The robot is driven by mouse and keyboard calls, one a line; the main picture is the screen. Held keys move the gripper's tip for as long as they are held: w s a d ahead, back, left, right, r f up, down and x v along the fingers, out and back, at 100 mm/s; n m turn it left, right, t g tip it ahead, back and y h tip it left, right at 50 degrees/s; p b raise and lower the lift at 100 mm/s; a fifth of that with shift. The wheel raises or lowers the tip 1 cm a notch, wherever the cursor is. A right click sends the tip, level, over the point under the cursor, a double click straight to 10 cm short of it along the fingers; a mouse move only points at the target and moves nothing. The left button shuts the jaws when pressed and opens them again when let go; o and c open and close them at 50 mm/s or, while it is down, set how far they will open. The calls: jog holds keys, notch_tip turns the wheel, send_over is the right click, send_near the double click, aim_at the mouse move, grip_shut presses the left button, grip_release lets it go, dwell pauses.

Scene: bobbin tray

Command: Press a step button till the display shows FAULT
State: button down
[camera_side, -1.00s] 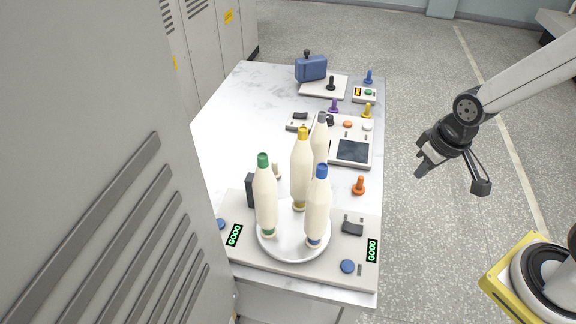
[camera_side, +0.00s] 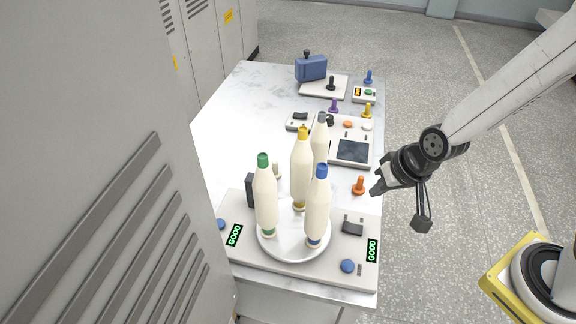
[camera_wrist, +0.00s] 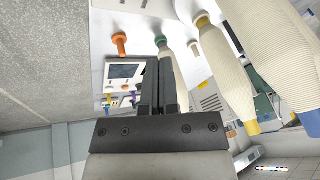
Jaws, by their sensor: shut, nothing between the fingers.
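My gripper (camera_side: 377,190) is shut and empty, just right of the orange peg in the side view, apart from both buttons. Its closed fingers (camera_wrist: 160,62) show in the wrist view.
A white round tray (camera_side: 293,256) on the panel bears several tall cream bobbins with coloured tips. A dark rocker switch (camera_side: 352,228) and the orange peg (camera_side: 359,186) stand near my gripper. A panel with a dark screen (camera_side: 353,151) lies farther back. Grey lockers (camera_side: 100,120) stand left.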

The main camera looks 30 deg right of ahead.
aim_at(349, 268)
jog(key=s+a+f+m+t+h, duration=0.2)
jog(key=s+a+f+m+t, duration=0.2)
jog(key=a+m, duration=0.3)
jog(key=shift+s+a+f+m+h, duration=0.2)
jog(key=shift+a+f+m+h, duration=0.1)
jog(key=shift+a+h, duration=0.15)
jog(key=shift+f, duration=0.2)
dwell(0.5)
jog(key=shift+f, duration=4.2)
jog(key=shift+f, duration=0.85)
jog(key=shift+r, duration=0.15)
dwell(0.4)
jog(key=shift+r, duration=0.7)
